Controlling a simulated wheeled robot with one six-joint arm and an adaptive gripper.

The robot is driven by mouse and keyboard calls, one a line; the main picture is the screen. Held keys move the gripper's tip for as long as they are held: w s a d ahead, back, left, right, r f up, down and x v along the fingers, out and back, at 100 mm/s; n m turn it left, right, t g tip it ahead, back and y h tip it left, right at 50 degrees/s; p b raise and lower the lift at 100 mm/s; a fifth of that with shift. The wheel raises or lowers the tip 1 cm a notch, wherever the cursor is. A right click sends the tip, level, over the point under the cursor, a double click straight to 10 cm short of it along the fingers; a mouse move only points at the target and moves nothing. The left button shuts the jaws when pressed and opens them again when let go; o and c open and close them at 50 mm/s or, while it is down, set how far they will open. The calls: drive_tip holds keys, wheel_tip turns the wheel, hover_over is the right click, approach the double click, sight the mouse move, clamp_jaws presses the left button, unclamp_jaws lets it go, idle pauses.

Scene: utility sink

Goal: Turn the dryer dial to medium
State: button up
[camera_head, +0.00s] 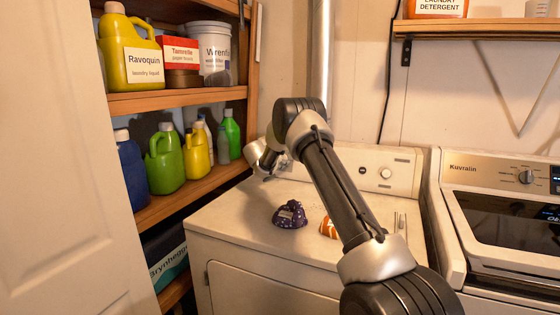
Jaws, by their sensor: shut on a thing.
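The white dryer (235,222) stands in the middle, with a door on its front and a control panel (345,165) along its back. A round light knob (386,173) shows on the panel's right part, with a small dark button (362,171) to its left. My arm reaches over the dryer top to the panel's left end. My gripper (284,163) is there, small and mostly hidden by my wrist. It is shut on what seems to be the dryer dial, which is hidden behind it. I cannot read the dial's setting.
A purple bundle (290,214) and an orange-and-white item (328,228) lie on the dryer top, near my arm. A Kuvralin machine (480,170) with its own knob (526,177) stands at right. Shelves with several bottles stand at left. A wall shelf (480,27) hangs upper right.

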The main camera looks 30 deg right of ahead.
drive_tip(key=o, duration=1)
drive_tip(key=v, duration=1.2)
